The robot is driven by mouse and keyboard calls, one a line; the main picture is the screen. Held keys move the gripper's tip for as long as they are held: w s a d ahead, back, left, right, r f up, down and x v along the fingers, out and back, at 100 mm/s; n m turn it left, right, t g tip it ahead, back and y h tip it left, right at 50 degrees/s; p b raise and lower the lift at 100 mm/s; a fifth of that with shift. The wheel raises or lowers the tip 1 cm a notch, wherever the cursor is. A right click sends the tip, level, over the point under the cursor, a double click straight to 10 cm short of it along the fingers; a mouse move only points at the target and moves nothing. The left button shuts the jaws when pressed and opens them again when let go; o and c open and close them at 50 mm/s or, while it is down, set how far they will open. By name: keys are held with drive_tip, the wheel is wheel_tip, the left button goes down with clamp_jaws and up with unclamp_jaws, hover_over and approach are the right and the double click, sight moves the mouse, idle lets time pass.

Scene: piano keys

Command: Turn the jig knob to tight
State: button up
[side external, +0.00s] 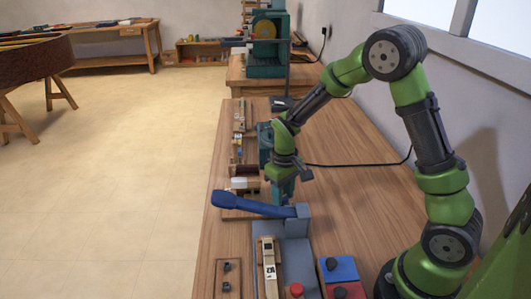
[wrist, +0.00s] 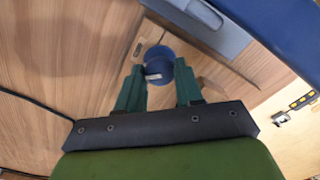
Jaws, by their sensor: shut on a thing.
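The jig knob (wrist: 158,54) is a round blue knob with a pale mark on its face, seen in the wrist view between my fingertips. My gripper (wrist: 160,68) is shut on it, with one green finger on each side. In the side external view my gripper (side external: 284,193) points down at the bench just behind the blue lever's right end. The knob itself is hidden there. I cannot tell which setting the pale mark points to.
A long blue lever (side external: 250,205) lies across the front of my gripper, joined to a grey fixture (side external: 299,255). Red and blue button boxes (side external: 340,268) stand at the front. Small wooden parts line the left edge. The bench (side external: 345,195) is clear to the right.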

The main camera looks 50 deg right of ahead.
drive_tip(key=m, duration=0.4)
drive_tip(key=shift+r+m, duration=0.1)
drive_tip(key=shift+m, duration=1.8)
drive_tip(key=o, duration=1)
drive_tip(key=shift+o, duration=0.2)
wheel_tip(320, 180, up, 17)
